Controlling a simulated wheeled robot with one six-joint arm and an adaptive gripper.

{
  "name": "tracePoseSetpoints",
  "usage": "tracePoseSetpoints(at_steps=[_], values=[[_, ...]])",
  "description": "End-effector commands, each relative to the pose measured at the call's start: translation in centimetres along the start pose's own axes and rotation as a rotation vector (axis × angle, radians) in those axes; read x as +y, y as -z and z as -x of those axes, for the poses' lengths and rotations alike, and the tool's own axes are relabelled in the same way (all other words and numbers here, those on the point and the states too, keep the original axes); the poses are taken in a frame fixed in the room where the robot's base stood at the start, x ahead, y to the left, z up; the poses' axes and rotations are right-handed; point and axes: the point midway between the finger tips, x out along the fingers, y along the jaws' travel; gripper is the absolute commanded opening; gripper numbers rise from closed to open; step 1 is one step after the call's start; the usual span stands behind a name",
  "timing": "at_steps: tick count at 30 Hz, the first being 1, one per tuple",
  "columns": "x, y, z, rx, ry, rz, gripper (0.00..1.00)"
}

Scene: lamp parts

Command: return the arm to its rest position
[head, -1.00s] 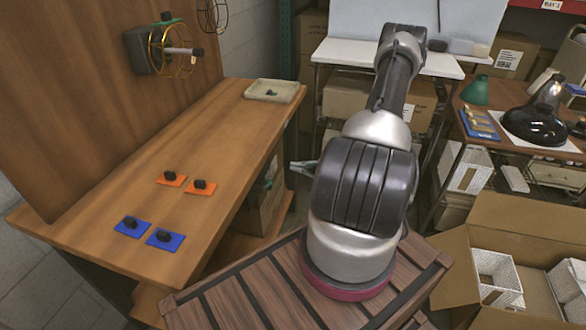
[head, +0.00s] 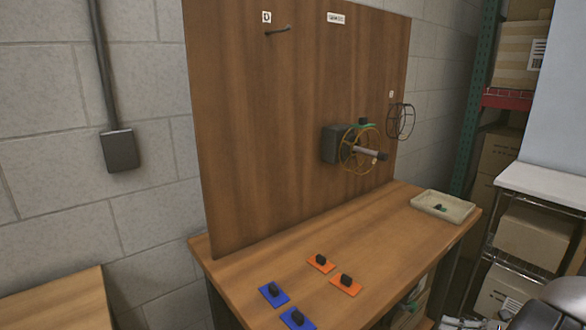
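A dark, rounded part of my arm (head: 552,306) shows in the bottom right corner of the head view. Beside it, at the bottom edge, a small grey piece that looks like my gripper (head: 462,323) is partly in the picture. It is cut off, and I cannot tell whether its fingers are open or shut. It is in front of and to the right of the wooden bench (head: 375,230), apart from the things on it.
Two blue pads (head: 283,299) and two orange pads (head: 311,266) with black pieces lie on the bench. A beige tray (head: 425,204) stands at its far end. A yellow wire guard (head: 346,155) sticks out from the wooden backboard (head: 270,120). White shelving (head: 540,185) is at right.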

Motion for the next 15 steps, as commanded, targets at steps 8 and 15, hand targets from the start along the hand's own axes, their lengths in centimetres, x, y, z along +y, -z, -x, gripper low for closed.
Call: tracePoseSetpoints(at_steps=[8, 15], values=[[6.8, 5.5, 4.9, 0.47, -0.007, 0.911, 0.0], [13.1, 7.5, 9.9, 0.96, -0.161, 1.672, 0.0]])
